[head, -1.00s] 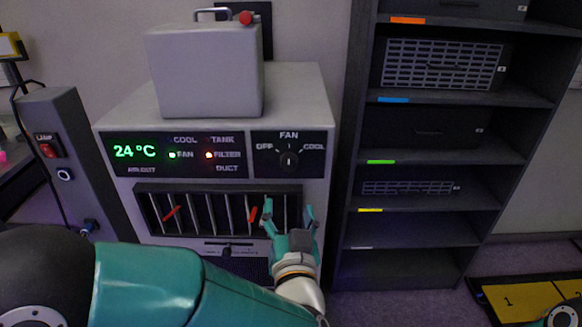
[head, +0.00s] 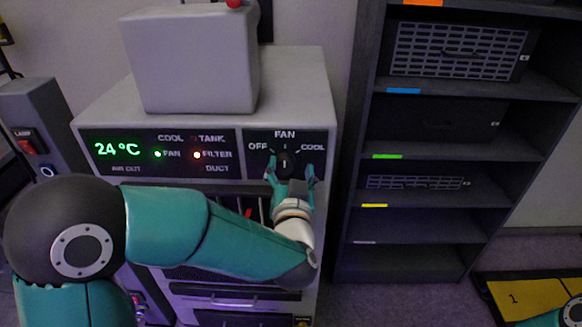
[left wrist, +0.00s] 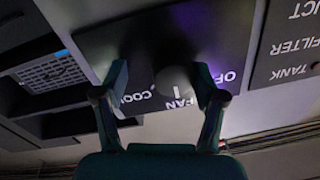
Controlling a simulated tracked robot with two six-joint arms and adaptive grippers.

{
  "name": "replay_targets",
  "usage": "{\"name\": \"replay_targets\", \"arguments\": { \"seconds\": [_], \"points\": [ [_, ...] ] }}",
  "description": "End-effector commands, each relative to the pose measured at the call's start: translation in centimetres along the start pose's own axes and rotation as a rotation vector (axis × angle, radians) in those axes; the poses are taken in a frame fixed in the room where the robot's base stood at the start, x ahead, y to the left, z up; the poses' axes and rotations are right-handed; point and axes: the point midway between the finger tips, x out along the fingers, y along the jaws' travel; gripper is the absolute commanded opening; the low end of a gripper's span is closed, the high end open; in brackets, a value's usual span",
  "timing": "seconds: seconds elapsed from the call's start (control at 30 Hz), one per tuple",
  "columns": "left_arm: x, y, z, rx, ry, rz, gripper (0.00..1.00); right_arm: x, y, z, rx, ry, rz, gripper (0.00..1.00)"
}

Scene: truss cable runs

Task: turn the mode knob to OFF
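The mode knob (head: 284,165) is a round dark dial on the unit's black panel (head: 257,147), with OFF at its left, FAN above and COOL at its right. Its white mark appears to point up toward FAN. My left gripper (head: 290,172) is open in front of the panel, its teal fingers to either side of the knob. In the left wrist view the panel is upside down, and the knob (left wrist: 174,80) lies between the open fingertips (left wrist: 161,78). I cannot tell if either finger touches it. My right gripper is out of view.
The lit display (head: 160,152) reads 24 °C, with lights on by FAN and FILTER. A grey box (head: 190,65) sits on the unit. Vent slats are below the panel, partly behind my left arm. A dark shelf rack (head: 440,165) stands at the right.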

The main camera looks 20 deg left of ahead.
Motion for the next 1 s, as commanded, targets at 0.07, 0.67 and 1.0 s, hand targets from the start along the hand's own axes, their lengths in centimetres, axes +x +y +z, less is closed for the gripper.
{"name": "replay_targets", "arguments": {
  "seconds": [0.07,0.67,1.0],
  "points": [
    [0.0,-0.7,0.2,-0.001,-0.003,-0.012,0.69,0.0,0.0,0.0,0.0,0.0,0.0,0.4],
    [-0.2,-1.0,0.4,-0.001,-0.008,-0.023,0.09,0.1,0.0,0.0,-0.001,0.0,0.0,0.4],
    [0.0,-1.3,0.7,-0.097,-0.012,-0.02,0.09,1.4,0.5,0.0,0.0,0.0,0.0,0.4]
  ]
}}
